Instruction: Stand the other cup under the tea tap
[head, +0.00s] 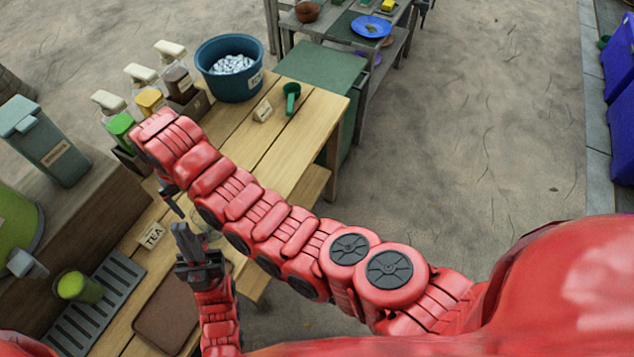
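A green cup (80,287) stands on the slatted grey drip tray (97,310) at the lower left. The grey tap (27,265) of a green tea dispenser (14,225) juts out left of the cup. I cannot tell whether the cup is directly under it. A "TEA" card (152,236) stands beside the tray.
A brown mat (165,315) lies right of the drip tray. Sandy floor (460,130) is clear at right.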

